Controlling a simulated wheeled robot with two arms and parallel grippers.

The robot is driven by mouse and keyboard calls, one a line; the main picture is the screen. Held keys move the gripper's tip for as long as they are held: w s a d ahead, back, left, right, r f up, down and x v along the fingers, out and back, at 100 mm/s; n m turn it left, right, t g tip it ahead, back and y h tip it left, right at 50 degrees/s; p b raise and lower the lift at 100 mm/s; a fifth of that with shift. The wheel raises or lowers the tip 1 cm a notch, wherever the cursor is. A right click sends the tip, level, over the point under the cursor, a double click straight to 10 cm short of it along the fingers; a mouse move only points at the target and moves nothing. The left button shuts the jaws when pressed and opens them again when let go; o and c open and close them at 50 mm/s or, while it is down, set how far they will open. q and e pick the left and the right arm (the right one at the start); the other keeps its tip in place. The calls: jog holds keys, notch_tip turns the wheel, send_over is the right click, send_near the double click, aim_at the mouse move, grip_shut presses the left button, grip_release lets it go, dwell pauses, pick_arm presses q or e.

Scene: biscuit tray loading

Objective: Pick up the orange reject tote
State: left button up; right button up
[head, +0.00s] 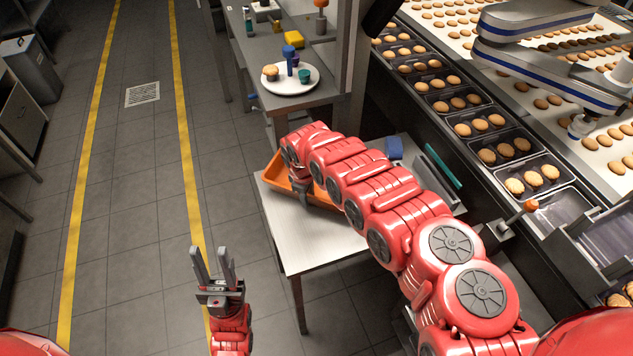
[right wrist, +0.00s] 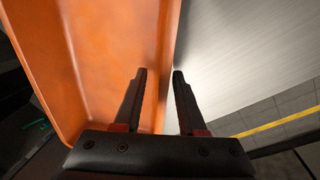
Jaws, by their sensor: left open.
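The orange tote (head: 275,172) sits on a small pale table, partly hidden behind my right arm in the head view. My right gripper (head: 305,198) is at its near side, pointing down. In the right wrist view, the tote (right wrist: 105,50) fills the left part. The right gripper's fingers (right wrist: 160,75) straddle its rim, the left finger over the inside and the right one over the outer edge. Whether they press on the wall cannot be told. My left gripper (head: 215,265) is open and empty over the floor, left of the table.
The pale table (head: 310,240) has a bare front part. A blue item (head: 394,148) and a teal item (head: 443,167) lie near its right side. A plate (head: 290,80) stands on a bench behind. The biscuit-tray conveyor (head: 465,155) runs along the right. The left floor is clear.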

grip_shut()
dwell(1.4)
